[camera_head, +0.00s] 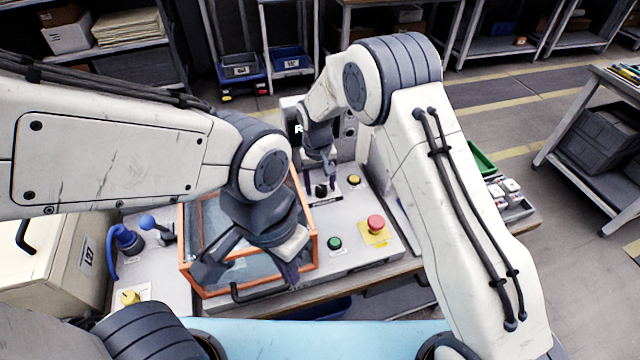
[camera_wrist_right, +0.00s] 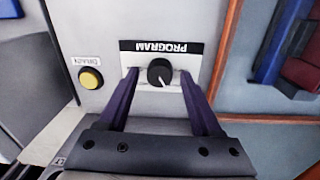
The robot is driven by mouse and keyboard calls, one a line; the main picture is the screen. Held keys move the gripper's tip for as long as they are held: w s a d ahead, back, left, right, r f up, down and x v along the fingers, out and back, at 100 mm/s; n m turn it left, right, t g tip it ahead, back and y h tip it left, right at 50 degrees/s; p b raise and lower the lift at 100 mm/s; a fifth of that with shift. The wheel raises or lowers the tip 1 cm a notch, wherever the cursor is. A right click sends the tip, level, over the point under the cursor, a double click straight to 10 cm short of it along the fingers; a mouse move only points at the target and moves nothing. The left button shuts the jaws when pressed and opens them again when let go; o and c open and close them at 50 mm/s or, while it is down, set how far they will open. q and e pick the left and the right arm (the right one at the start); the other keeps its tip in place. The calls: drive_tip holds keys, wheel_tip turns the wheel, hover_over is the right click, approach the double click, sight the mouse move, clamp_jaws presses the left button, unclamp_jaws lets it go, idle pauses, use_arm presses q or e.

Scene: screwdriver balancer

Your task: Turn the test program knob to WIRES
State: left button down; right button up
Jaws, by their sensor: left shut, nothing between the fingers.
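The black program knob (camera_wrist_right: 160,72) stands on a white plate labelled PROGRAM (camera_wrist_right: 163,48), upside down in the wrist view. Its white mark points down and slightly right there. No WIRES marking is readable. My right gripper (camera_wrist_right: 159,78) is open, with one dark finger on each side of the knob; I cannot tell whether they touch it. In the head view the right gripper (camera_head: 327,172) is just above the knob (camera_head: 321,190). My left gripper (camera_head: 289,272) is shut and empty over the orange-framed clear cover.
The panel also has a green button (camera_head: 334,243) and a red emergency button (camera_head: 375,223). The orange-framed cover (camera_head: 316,240) is left of these. A blue plug (camera_head: 125,238) is at far left.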

sight(319, 188)
idle(0.3)
wheel_tip(319, 188, up, 10)
drive_tip(key=b, duration=0.1)
drive_tip(key=shift+a+r, duration=0.2)
drive_tip(key=shift+a, duration=0.05)
drive_tip(key=shift+s, duration=0.1)
